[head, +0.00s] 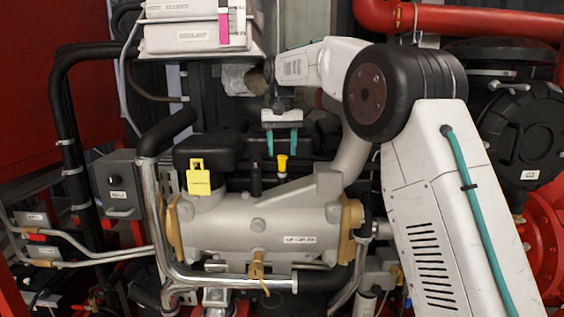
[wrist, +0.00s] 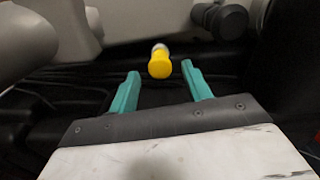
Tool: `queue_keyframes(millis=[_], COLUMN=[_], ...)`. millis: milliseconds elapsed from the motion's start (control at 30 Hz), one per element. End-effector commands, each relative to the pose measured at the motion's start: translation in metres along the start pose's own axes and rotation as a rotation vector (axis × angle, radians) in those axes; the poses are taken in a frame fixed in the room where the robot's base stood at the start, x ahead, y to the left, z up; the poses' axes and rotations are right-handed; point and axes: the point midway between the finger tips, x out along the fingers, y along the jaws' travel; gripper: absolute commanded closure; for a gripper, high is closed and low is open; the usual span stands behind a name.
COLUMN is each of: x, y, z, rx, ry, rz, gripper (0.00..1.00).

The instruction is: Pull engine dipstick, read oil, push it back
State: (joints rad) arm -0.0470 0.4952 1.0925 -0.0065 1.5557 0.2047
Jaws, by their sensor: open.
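The engine dipstick's yellow handle (head: 282,164) stands up behind the grey air cooler (head: 262,228), right of the middle of the engine. In the wrist view the yellow handle (wrist: 160,64) shows just beyond my fingertips, near the line between them. My gripper (head: 282,153) has two teal fingers pointing down, apart and empty. In the head view the fingers are at and slightly above the handle's height. In the wrist view my gripper (wrist: 159,72) is open and no finger is seen touching the handle. The dipstick's shaft is hidden.
A short black post (head: 256,180) stands just left of the handle. A grey pipe (head: 352,160) rises on the right. White labelled boxes (head: 190,38) are above left.

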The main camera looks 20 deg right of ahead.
Motion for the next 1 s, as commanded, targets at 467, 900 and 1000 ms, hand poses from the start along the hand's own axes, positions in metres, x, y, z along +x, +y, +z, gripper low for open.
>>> queue_keyframes(millis=[467, 900, 1000], x=[0.045, 0.045, 0.038], y=[0.0, 0.001, 0.0], z=[0.0, 0.0, 0.0], rx=[0.0, 0.0, 0.0], ry=[0.001, 0.001, 0.002], rz=[0.0, 0.0, 0.0], gripper=[0.51, 1.0, 1.0])
